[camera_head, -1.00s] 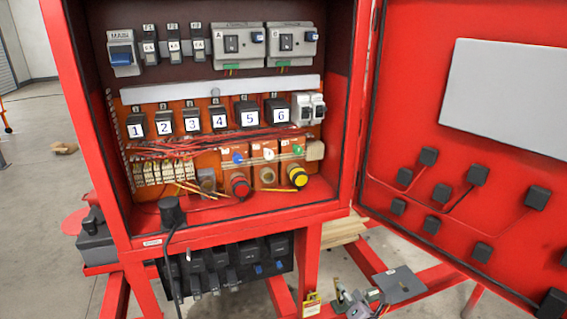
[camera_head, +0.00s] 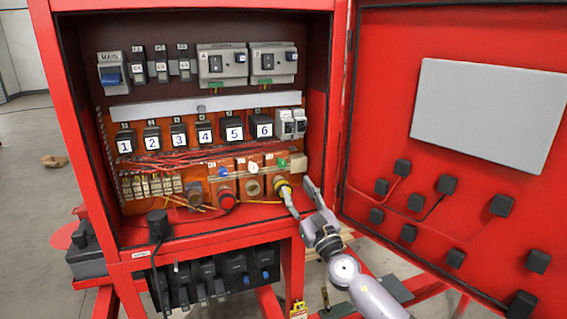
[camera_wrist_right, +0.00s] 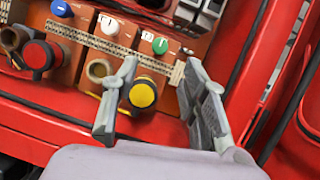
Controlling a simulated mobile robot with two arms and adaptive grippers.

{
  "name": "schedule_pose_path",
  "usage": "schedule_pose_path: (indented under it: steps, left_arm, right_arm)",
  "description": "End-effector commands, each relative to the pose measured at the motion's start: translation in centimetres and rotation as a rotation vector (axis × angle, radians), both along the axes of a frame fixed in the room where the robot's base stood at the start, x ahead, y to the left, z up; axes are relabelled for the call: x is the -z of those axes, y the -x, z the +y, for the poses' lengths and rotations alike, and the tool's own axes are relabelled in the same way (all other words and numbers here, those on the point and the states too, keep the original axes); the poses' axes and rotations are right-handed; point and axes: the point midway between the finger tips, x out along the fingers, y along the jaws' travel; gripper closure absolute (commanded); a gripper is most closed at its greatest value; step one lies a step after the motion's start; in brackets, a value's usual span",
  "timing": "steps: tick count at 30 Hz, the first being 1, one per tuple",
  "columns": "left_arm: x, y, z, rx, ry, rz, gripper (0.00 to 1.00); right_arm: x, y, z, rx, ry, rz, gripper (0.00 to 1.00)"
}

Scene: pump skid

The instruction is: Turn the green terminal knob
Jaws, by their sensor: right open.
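The green terminal knob (camera_head: 281,163) is at the right end of a row of three small knobs on the orange panel inside the red cabinet. In the right wrist view the green knob (camera_wrist_right: 160,45) is round with a white mark, just beyond my fingertips. My right gripper (camera_head: 298,190) is open at the cabinet's lower right opening. In the wrist view its two fingers (camera_wrist_right: 161,76) stand apart, on either side of the yellow button (camera_wrist_right: 143,93), with nothing clearly held. My left gripper is out of view.
A blue knob (camera_wrist_right: 62,9) and a white knob (camera_wrist_right: 108,24) sit left of the green one. A red button (camera_wrist_right: 38,55) is lower left. The cabinet's right frame edge (camera_head: 341,110) and the open red door (camera_head: 385,50) stand close to my right arm.

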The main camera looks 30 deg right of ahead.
Motion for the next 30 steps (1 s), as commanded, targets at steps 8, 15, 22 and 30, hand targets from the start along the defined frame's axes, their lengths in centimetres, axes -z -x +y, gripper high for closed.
schedule_pose_path:
  steps: [8,15,22,30]
  left_arm:
    - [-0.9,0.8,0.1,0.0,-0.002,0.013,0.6]
    - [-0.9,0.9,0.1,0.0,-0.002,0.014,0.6]
    - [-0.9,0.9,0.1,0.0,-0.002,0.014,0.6]
    - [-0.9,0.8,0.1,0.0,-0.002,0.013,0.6]
  right_arm:
    - [-2.2,-5.0,-0.7,0.001,-0.002,-0.003,0.6]
    - [-3.2,-7.9,-1.1,0.001,-0.001,-0.002,0.6]
    - [-3.5,-8.7,-1.2,0.0,-0.001,0.001,0.6]
    - [-3.5,-8.6,-1.2,0.0,-0.001,0.001,0.64]
